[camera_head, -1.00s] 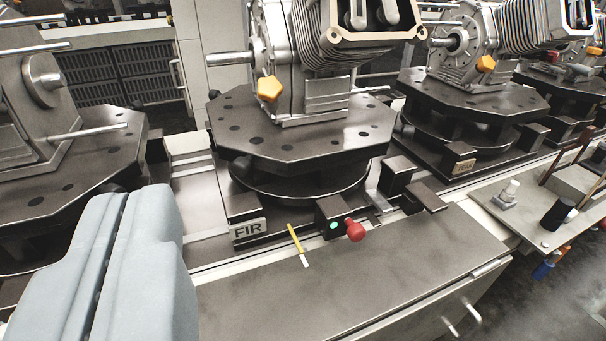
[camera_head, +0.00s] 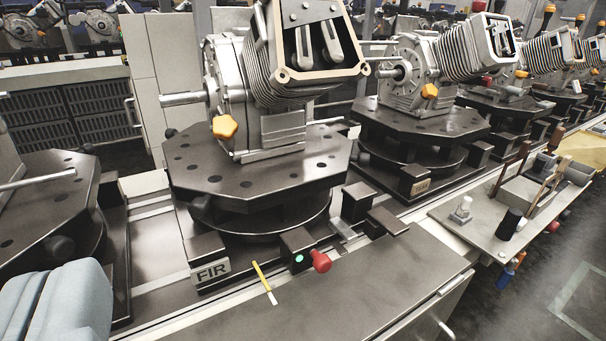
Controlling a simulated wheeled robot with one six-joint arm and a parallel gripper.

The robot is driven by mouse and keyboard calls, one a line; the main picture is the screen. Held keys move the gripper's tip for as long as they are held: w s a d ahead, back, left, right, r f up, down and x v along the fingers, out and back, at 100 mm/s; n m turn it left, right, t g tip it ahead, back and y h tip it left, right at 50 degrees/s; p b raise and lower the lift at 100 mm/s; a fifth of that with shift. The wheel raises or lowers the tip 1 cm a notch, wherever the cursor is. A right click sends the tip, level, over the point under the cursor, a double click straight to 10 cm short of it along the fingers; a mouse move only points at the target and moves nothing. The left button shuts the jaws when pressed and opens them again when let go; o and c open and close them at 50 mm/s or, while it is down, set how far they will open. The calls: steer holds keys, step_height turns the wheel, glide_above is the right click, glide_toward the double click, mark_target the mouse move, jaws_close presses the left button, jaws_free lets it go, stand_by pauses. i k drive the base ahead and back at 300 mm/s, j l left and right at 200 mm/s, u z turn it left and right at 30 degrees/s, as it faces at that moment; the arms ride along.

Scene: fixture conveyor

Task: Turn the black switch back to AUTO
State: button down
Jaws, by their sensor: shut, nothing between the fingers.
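No switch with a readable AUTO mark can be made out. On the conveyor's front edge, a small black box (camera_head: 296,246) carries a lit green light and a red mushroom-shaped knob (camera_head: 321,261). I cannot tell whether this is the task's switch. My gripper (camera_head: 72,275), with pale blue-grey fingers, shows at the lower left. Its fingers are together with nothing between them. It is well to the left of the black box and apart from it.
A yellow-and-white stick (camera_head: 264,283) is beside the plate marked FIR (camera_head: 211,271). Dark octagonal fixtures (camera_head: 255,180) carry metal housings along the conveyor. A side table (camera_head: 470,237) at right holds a black cylinder (camera_head: 510,223) and tools. The front cover (camera_head: 350,300) looks clear.

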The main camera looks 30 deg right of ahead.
mark_target(563, 215)
steer(key=z, duration=2.15)
